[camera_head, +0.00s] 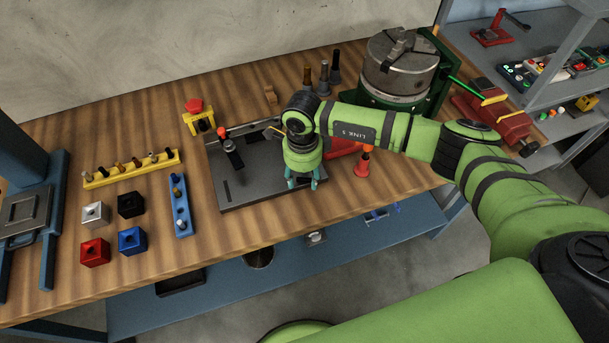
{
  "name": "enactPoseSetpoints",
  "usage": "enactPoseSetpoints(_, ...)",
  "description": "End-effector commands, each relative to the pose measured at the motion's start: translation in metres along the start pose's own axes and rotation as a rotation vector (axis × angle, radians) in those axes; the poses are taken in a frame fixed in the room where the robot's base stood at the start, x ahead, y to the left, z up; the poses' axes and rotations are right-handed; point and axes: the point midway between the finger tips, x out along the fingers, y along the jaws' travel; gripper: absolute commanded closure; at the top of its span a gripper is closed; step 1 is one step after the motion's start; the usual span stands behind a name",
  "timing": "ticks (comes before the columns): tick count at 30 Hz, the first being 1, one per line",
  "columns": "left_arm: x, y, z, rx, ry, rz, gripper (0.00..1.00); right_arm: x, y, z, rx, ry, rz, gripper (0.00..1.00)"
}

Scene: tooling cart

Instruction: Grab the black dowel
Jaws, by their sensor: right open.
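Small dowels stand in a yellow rack (130,170) and a blue rack (183,219) on the left half of the wooden bench. Some dowels are dark, such as one in the blue rack (177,193), but they are too small for me to tell surely which is the black dowel. My right gripper (302,185) points down with its teal fingers apart and open. It is over the front right part of a dark grey plate (240,199), well to the right of both racks. Nothing shows between its fingers. My left gripper is not in view.
White, black, red and blue cubes (132,240) sit left of the blue rack. An orange-red piece (363,165) stands right of my gripper, and a green-based chuck (400,70) behind. Bare wood (230,235) lies in front.

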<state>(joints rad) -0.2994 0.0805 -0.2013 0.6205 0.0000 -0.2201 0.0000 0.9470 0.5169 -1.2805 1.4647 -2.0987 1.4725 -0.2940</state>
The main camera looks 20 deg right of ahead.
Motion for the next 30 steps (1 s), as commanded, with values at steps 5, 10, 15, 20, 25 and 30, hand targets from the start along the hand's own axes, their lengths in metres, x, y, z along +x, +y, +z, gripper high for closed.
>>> enactPoseSetpoints(5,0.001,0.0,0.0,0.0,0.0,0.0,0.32,0.001,0.0,0.0,0.0,0.0,0.001,0.66)
enactPoseSetpoints(10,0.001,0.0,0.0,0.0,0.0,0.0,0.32,0.0,0.0,0.0,0.001,0.0,0.001,1.0)
enactPoseSetpoints(15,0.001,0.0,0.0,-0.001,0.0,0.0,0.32,0.0,0.0,0.0,0.001,0.0,0.001,1.0)
enactPoseSetpoints(20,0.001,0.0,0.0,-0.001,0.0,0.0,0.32,0.0,0.0,0.0,0.001,0.0,0.001,1.0)
enactPoseSetpoints(25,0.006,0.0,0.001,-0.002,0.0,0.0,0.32,-0.006,-0.001,0.0,0.002,-0.001,0.0,1.0)
enactPoseSetpoints(30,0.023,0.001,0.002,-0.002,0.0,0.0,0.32,-0.03,-0.002,0.001,0.0,-0.005,-0.006,1.0)
